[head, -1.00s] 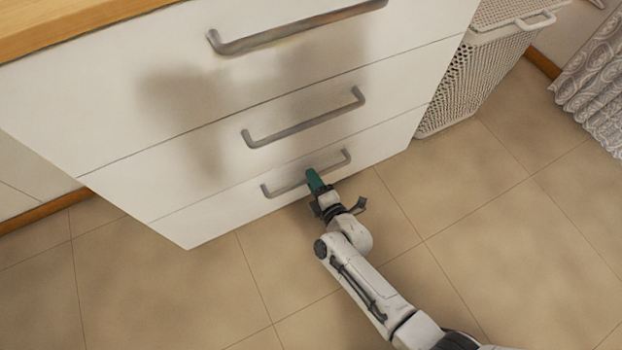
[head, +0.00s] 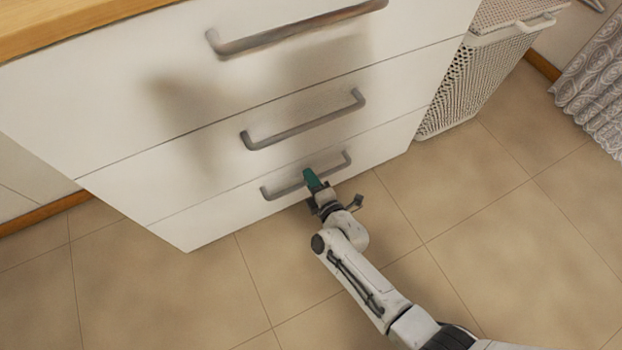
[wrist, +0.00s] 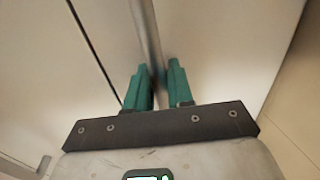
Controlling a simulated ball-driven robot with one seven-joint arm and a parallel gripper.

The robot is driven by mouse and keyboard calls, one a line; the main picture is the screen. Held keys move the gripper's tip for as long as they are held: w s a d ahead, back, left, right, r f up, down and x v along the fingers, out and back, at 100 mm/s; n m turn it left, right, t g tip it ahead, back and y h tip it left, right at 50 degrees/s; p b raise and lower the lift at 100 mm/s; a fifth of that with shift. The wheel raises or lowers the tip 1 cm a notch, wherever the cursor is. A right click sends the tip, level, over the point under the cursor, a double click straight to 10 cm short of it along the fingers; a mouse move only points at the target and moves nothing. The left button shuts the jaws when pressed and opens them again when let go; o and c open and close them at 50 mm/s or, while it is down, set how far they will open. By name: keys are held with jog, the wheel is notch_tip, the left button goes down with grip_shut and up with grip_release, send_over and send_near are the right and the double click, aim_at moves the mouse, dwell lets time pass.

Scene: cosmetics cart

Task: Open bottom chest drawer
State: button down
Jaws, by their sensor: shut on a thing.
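The white chest has three drawers, each with a grey bar handle. The bottom drawer (head: 215,217) is the lowest front, flush with the one above as far as I can tell. Its handle (head: 336,166) runs across the front, and it also shows in the wrist view (wrist: 146,35). My gripper (head: 311,179) is at the middle of this handle. In the wrist view its green fingers (wrist: 158,86) stand on either side of the bar, shut on it. The fingers partly hide the handle's middle.
The middle drawer handle (head: 304,124) and top drawer handle (head: 295,31) are above. A white perforated hamper (head: 470,75) stands right of the chest, with a patterned curtain (head: 597,100) beyond. The tiled floor (head: 480,240) in front is clear.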

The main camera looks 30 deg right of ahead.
jog(key=shift+s, duration=0.15)
jog(key=s+p, duration=0.3)
jog(key=s, duration=2.9)
jog(key=shift+s, duration=0.3)
jog(key=c, duration=1.1)
grip_release()
jog(key=shift+c, duration=0.2)
